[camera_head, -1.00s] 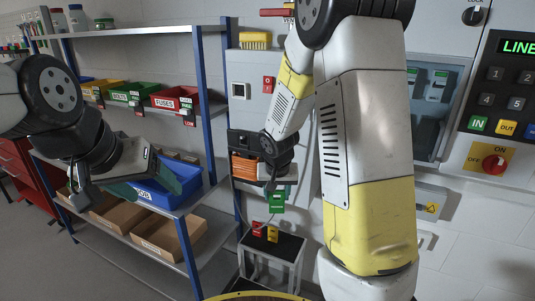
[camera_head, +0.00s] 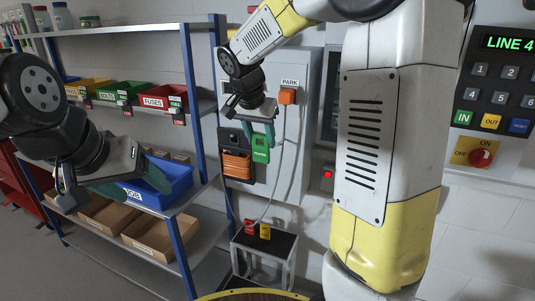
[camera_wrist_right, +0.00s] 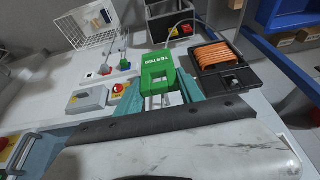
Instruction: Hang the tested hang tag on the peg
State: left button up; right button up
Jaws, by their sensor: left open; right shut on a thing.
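A green tag (camera_head: 260,150) hangs from my right gripper (camera_head: 261,130), which is shut on it. In the right wrist view the tag (camera_wrist_right: 158,75) reads "TESTED" and sits between the teal fingers (camera_wrist_right: 160,100). It is held in front of the grey wall cabinet (camera_head: 307,130), just right of a black holder with orange cable. I cannot make out the peg clearly in either view. My left gripper (camera_head: 105,188) is open and empty at the left, in front of the shelf with the blue bin.
The blue bin (camera_head: 165,188) is on the shelf.

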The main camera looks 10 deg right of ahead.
jog(key=w+d+f, duration=0.2)
jog(key=w, duration=0.1)
jog(key=w+d+f, duration=0.2)
jog(key=w+d, duration=0.1)
jog(key=w, duration=0.1)
jog(key=w+d+f, duration=0.2)
jog(key=w+f, duration=0.1)
jog(key=w, duration=0.1)
jog(key=shift+d+f, duration=0.1)
jog(key=shift+d, duration=0.1)
jog(key=shift+s+f, duration=0.1)
jog(key=o, duration=1.3)
